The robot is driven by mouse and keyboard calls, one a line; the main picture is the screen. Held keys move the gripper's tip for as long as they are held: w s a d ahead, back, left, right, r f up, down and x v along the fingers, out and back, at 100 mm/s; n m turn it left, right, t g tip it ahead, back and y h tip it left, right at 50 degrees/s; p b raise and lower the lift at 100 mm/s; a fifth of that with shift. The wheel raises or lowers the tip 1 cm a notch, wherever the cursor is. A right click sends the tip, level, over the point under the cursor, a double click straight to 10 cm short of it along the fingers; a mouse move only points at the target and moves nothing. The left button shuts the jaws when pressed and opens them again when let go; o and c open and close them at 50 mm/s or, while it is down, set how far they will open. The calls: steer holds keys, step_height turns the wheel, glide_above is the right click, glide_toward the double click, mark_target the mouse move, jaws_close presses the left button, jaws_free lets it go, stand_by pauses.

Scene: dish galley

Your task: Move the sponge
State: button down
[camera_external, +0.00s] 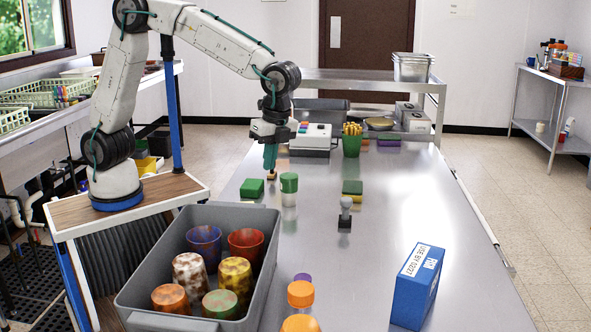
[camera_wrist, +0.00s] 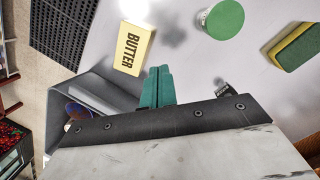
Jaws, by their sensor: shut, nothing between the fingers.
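A sponge (camera_external: 352,188), yellow with a dark green top, lies on the steel table right of a green-lidded jar (camera_external: 289,189). In the wrist view a yellow and green sponge (camera_wrist: 297,46) is at the upper right, near the round green lid (camera_wrist: 222,18). My gripper (camera_external: 270,162) points down over the table, left of the sponge and apart from it. Its teal fingers (camera_wrist: 157,86) are together and empty. A small dark-topped, wooden-based object (camera_external: 272,175) stands just under the fingertips; I cannot tell whether they touch it.
A green block (camera_external: 252,188) lies left of the jar. A grey bin of cups (camera_external: 150,290) is at front left. A stamp (camera_external: 345,212), orange-lidded bottles (camera_external: 301,294) and a blue box (camera_external: 417,286) are nearer. A yellow butter pack (camera_wrist: 133,50) shows beside my fingers. The table's right middle is clear.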

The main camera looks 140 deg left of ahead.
mark_target(353, 194)
steer(key=w+a+f+m, duration=0.2)
steer(key=w+a+f, duration=0.1)
steer(key=a, duration=0.5)
steer(key=w+a+f+m, duration=0.2)
steer(key=w+a+f, duration=0.15)
steer(key=a, duration=0.45)
steer(key=w+a+r+m+t+y, duration=0.1)
steer(key=w+a+r+m+t, duration=0.15)
steer(key=w+a+m, duration=0.2)
steer(key=shift+m+g, duration=0.45)
steer(key=f, duration=0.9)
steer(key=shift+s+d+f, duration=0.2)
steer(key=shift+s+d, duration=0.05)
steer(key=shift+s, duration=0.1)
steer(key=shift+s+a+f, duration=0.1)
steer(key=shift+s+a, duration=0.75)
steer(key=shift+a, duration=0.05)
steer(key=shift+s+a, duration=0.55)
steer(key=s+a, duration=1.4)
steer(key=shift+s+a, duration=0.2)
